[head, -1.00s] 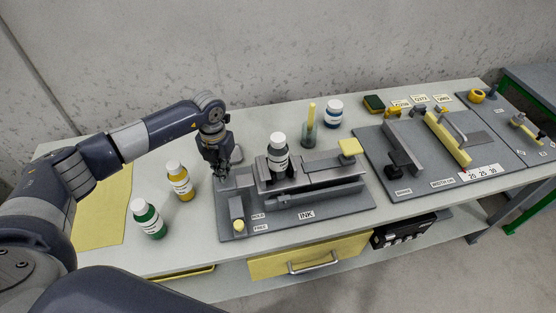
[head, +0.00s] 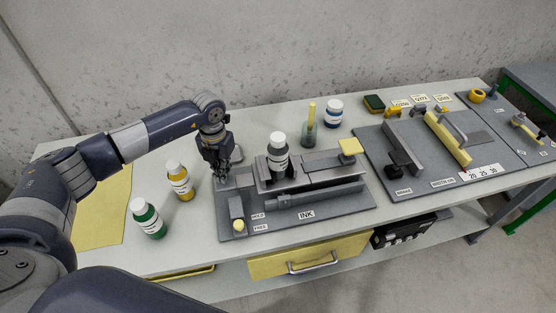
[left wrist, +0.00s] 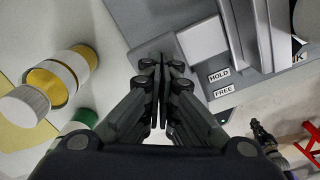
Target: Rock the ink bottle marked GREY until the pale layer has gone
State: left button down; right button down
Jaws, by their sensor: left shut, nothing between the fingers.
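A dark bottle with a white cap and a white label (head: 278,158) stands upright in the grey fixture of the INK station (head: 340,208). Its label is too small to read, and I cannot make out a pale layer in it. My left gripper (head: 222,178) is shut and empty, low over the left end of the INK board, left of the bottle and apart from it. In the left wrist view its closed fingers (left wrist: 160,68) point at the board's edge beside a grey block, with the HOLD and FREE labels (left wrist: 220,82) to the right.
A yellow bottle (head: 180,184) and a green bottle (head: 148,220) stand left of the board. A second board (head: 385,187) with a yellow bar lies to the right.

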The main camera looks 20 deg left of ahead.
aim_at(226, 183)
pick_arm(q)
jog(key=shift+s+f+b, duration=0.1)
jog(key=shift+f+b, duration=2.05)
jog(key=shift+f, duration=0.7)
jog(key=shift+r+p, duration=2.15)
jog(key=shift+r, duration=1)
jog(key=shift+f, duration=0.1)
jog(key=shift+f+b, duration=2.55)
jog(key=shift+f, duration=0.5)
jog(key=shift+r, duration=0.2)
jog(key=shift+r+p, duration=2.1)
jog(key=shift+r, duration=0.8)
jog(key=shift+f, duration=0.1)
